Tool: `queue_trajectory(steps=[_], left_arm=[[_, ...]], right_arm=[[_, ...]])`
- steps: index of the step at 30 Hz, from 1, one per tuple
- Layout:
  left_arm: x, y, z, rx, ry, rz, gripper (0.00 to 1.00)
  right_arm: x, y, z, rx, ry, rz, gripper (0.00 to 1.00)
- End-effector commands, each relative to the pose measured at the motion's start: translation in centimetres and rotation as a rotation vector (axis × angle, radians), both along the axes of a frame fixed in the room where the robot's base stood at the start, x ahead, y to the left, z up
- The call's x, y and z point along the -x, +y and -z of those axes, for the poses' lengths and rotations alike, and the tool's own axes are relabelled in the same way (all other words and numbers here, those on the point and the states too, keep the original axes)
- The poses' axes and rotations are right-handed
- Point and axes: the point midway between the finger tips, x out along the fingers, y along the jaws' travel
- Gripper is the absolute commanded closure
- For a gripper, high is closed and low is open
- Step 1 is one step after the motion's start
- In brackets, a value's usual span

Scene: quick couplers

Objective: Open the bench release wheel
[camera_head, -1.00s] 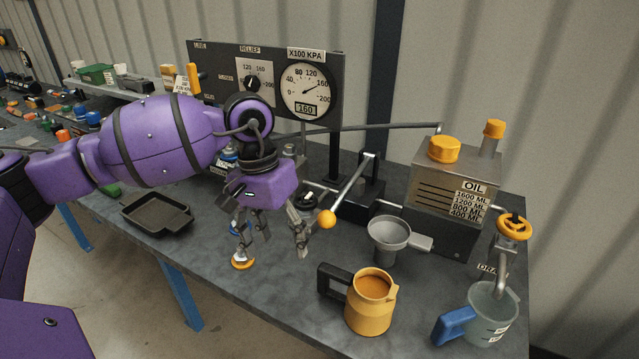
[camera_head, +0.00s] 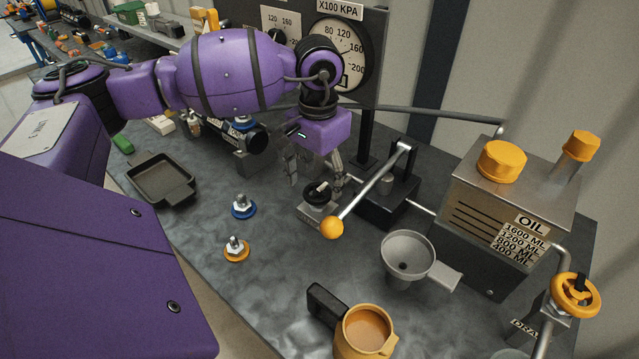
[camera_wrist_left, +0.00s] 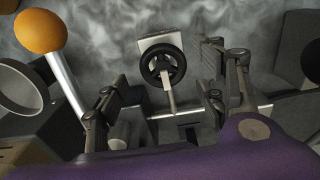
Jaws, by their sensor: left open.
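The black release wheel (camera_head: 317,193) sits on a small light-grey block on the bench, beside the pump with the orange-knobbed lever. In the left wrist view the wheel (camera_wrist_left: 162,64) shows as a black spoked ring with a pale pipe running from its block. My left gripper (camera_head: 314,172) is open just above the wheel, its fingers apart on either side in the picture and pointing down. The head view does not clearly show whether the fingers touch the wheel; in the wrist view they look clear of it. My right gripper is not in view.
The pump lever's orange knob (camera_head: 332,228) is close to the right of the wheel. A grey funnel (camera_head: 407,254), an orange jug (camera_head: 364,335) and an oil tank (camera_head: 505,215) stand to the right. Two couplers and a black tray (camera_head: 161,177) lie left, with bare bench between.

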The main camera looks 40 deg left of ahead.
Motion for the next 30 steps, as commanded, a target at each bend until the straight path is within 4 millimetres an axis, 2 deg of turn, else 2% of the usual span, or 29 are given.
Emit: queue_trajectory(steps=[6, 16, 25, 30], left_arm=[[0.0, 0.0, 2.3, 0.001, -0.001, -0.001, 0.36], [0.0, 0.0, 2.7, 0.001, -0.001, 0.000, 0.37], [0.0, -0.1, 2.7, 0.002, -0.001, 0.000, 0.77], [0.0, -0.1, 2.7, 0.003, -0.001, -0.005, 0.79]], right_arm=[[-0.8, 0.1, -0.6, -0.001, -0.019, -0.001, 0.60], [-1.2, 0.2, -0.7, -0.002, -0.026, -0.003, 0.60], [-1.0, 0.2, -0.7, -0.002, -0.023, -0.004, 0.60], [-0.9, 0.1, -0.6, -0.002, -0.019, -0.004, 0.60]])
